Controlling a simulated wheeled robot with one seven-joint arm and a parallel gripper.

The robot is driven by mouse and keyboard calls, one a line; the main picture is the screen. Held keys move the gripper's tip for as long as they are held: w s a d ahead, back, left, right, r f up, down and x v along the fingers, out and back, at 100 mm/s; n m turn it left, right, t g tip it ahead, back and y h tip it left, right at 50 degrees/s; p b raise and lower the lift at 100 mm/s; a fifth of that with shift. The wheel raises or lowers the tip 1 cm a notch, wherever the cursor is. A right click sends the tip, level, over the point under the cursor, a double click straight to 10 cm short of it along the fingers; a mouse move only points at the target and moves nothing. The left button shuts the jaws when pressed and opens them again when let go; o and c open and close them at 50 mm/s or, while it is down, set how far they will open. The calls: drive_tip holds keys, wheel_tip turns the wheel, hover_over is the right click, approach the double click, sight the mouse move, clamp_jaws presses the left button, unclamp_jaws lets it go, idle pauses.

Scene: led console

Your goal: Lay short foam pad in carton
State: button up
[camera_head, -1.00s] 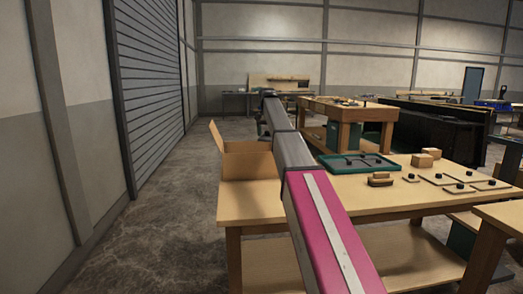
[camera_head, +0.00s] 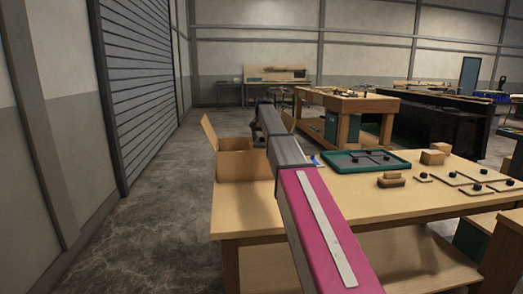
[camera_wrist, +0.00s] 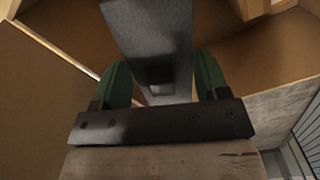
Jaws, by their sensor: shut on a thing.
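The open carton (camera_head: 243,164) stands at the left end of the wooden table, with a flap raised at its left. My arm reaches over the table, and my gripper's end is at the carton's right side, mostly hidden behind the arm in the head view. In the wrist view my gripper (camera_wrist: 162,84), with green fingers, is shut on a dark grey foam pad (camera_wrist: 150,35). The pad extends away from the fingers between brown carton walls (camera_wrist: 245,55). Its far end is cut off by the frame, so I cannot tell whether it touches the carton floor.
A green tray (camera_head: 338,168) with small parts lies right of the arm. Wooden blocks (camera_head: 391,180) and several flat plates with black knobs lie further right on the table (camera_head: 345,205). The floor left of the table is clear.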

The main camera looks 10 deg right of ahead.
drive_tip(key=shift+f, duration=6.35)
drive_tip(key=shift+f, duration=0.5)
drive_tip(key=o, duration=1.1)
drive_tip(key=shift+c, duration=0.2)
drive_tip(key=shift+w, duration=0.1)
